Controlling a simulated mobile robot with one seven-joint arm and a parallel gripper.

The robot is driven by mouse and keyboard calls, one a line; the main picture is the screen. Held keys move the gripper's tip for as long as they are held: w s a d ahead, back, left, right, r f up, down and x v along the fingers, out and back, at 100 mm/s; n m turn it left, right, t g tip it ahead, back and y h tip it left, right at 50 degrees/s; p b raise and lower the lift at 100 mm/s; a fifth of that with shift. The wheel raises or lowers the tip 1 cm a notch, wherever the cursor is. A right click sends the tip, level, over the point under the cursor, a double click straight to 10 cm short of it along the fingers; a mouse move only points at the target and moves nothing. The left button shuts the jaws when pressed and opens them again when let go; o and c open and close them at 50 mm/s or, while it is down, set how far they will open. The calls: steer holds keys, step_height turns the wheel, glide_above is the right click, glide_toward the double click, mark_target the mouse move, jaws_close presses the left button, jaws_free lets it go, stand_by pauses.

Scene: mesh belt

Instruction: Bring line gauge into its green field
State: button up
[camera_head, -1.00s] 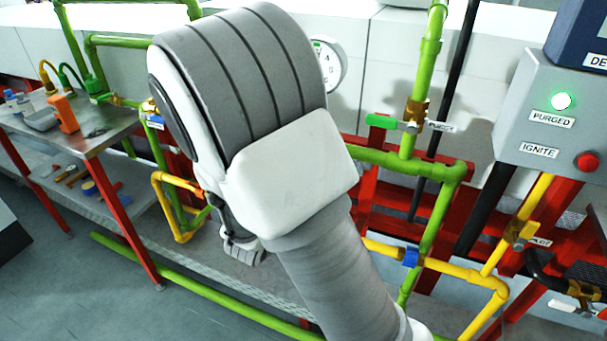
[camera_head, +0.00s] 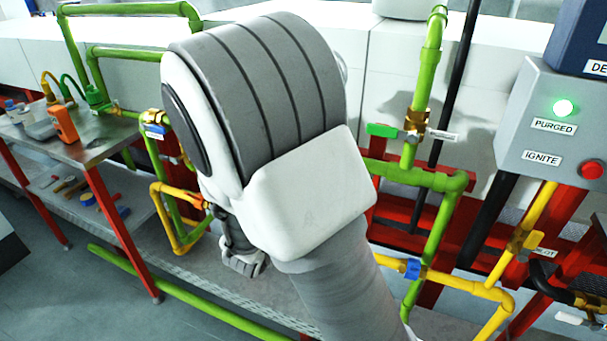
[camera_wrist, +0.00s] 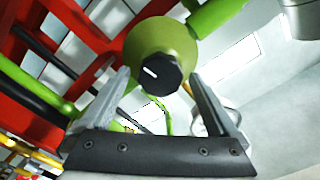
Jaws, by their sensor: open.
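The line gauge is almost wholly hidden behind my arm in the head view; only a pale sliver of its rim (camera_head: 345,72) shows, and its needle and green field cannot be read. In the wrist view an olive-green dome-shaped regulator (camera_wrist: 148,42) carries a black faceted knob (camera_wrist: 155,72) with a white mark. My gripper (camera_wrist: 160,80) is open, with one finger on each side of the knob. I cannot tell whether either finger touches it.
A green-handled valve (camera_head: 382,130) sits on the green pipe right of my arm. A grey control box (camera_head: 545,115) shows a lit green lamp by "PURGED". Yellow pipes (camera_head: 465,286) run below. A metal table (camera_head: 95,150) with tools stands left. Red frame bars (camera_wrist: 60,45) are close to my gripper.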

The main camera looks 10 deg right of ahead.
steer(key=v, duration=1.7)
steer(key=shift+s+p, duration=0.15)
steer(key=shift+p, duration=0.2)
steer(key=shift+a+r, duration=0.1)
steer(key=w+a+r+n+g+y+p, duration=0.1)
steer(key=w+a+r+n+y+p, duration=0.2)
steer(key=w+r+y, duration=0.35)
step_height(320, 180, up, 5)
steer(key=a+n+g+y+p, duration=0.1)
steer(key=n+g+y+p, duration=0.15)
steer(key=n+y, duration=0.4)
steer(key=s+d+r+n+g+h+p, duration=0.1)
steer(key=s+d+r+n+g+p, duration=0.1)
steer(key=s+d, duration=0.5)
steer(key=s+d+r+n+g+h+p, duration=0.1)
steer(key=s+d+r+n+g+p, duration=0.1)
steer(key=s+d, duration=0.6)
steer(key=s+n+g, duration=0.1)
steer(key=s+n, duration=0.1)
steer(key=s, duration=0.1)
steer(key=shift+r+n, duration=0.35)
steer(key=shift+r, duration=0.05)
